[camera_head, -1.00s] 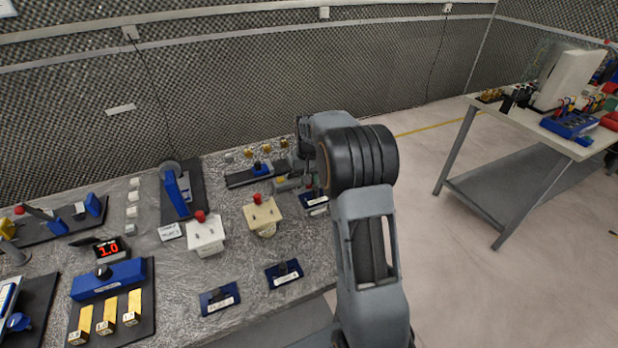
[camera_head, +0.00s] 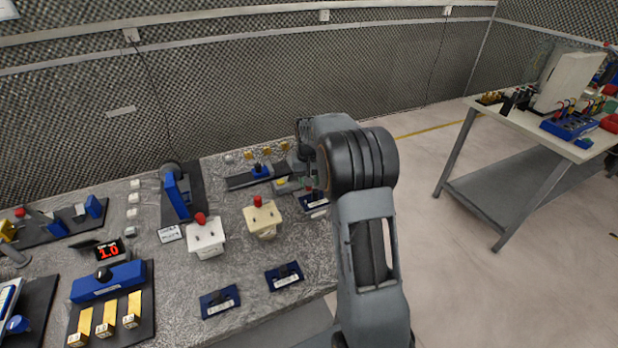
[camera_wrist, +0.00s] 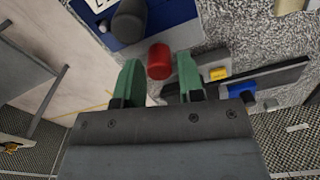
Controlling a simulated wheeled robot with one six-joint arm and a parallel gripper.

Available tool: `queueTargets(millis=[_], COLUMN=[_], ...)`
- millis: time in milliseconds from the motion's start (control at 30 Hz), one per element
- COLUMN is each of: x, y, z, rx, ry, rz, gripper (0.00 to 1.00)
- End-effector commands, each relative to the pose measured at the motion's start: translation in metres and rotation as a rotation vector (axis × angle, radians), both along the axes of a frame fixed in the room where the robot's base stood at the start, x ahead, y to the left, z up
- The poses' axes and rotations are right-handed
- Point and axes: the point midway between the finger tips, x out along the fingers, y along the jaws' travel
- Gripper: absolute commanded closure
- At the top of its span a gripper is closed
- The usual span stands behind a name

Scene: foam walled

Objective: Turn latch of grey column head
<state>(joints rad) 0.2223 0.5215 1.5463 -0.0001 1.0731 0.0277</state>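A red knob or latch (camera_wrist: 159,62) stands between the two green fingers of my gripper (camera_wrist: 157,70) in the wrist view. Gaps show on both sides of it, so the fingers look open around it. A dark grey rounded body (camera_wrist: 130,18), likely the grey column head, is just beyond on a blue base (camera_wrist: 178,30). In the head view, the blue base (camera_head: 314,202) is at the bench's right end, and the red part (camera_head: 308,189) is partly hidden by my arm. Whether a finger touches the red part is unclear.
A white block (camera_head: 207,239) and a cream block (camera_head: 264,221), each with a red knob, stand left of my gripper. A dark rail with a blue piece (camera_head: 261,170) lies behind. Two blue plates (camera_head: 219,303) (camera_head: 285,277) lie near the front edge.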

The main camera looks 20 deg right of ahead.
Motion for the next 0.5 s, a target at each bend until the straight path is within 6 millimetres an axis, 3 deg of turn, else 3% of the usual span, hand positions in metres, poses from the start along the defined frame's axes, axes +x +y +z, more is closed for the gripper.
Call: queueTargets(millis=[167, 500], x=[0.001, 0.001], y=[0.000, 0.000], z=[0.013, 0.081], rx=[-0.001, -0.001], ry=[-0.003, -0.005], rz=[-0.001, 0.000], gripper=[0.65, 0.65])
